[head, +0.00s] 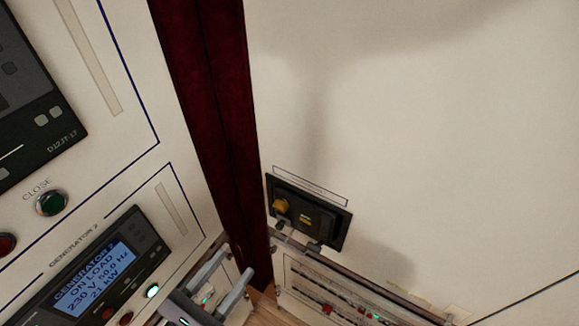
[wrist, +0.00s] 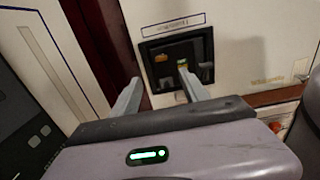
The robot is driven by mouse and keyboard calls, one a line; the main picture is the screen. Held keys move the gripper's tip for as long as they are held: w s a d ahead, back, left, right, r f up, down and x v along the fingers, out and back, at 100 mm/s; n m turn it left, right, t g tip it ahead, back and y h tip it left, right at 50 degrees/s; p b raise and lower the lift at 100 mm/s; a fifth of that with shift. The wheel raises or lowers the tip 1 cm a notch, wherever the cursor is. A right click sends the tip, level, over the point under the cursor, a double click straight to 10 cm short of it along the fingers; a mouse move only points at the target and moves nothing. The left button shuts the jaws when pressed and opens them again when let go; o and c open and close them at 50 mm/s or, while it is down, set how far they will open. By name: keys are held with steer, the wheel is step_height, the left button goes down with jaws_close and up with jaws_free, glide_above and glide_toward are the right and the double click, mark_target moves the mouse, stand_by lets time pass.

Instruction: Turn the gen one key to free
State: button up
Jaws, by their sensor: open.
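A small black panel (head: 338,237) is set in the cream cabinet face, with a label strip above it that is too small to read. A yellow part (head: 281,206) sits at its left side, and a dark part with a yellowish edge lies to the right. I cannot tell which is the gen one key or how it is turned. My gripper (head: 238,260) is open and empty at the bottom of the head view, left of and below the panel. In the wrist view the panel (wrist: 200,48) lies beyond the open fingers (wrist: 158,78), apart from them.
At left, a generator 2 display (head: 95,275) reads on load, near a lit green button (head: 152,291). A dark red upright (head: 215,110) divides the cabinets. A breaker row (head: 345,295) lies below the panel.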

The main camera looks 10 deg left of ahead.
mark_target(277, 208)
steer(key=b+x, duration=0.2)
steer(key=x, duration=1.4)
steer(key=shift+w+d, duration=0.1)
steer(key=shift+w, duration=0.2)
jaws_close()
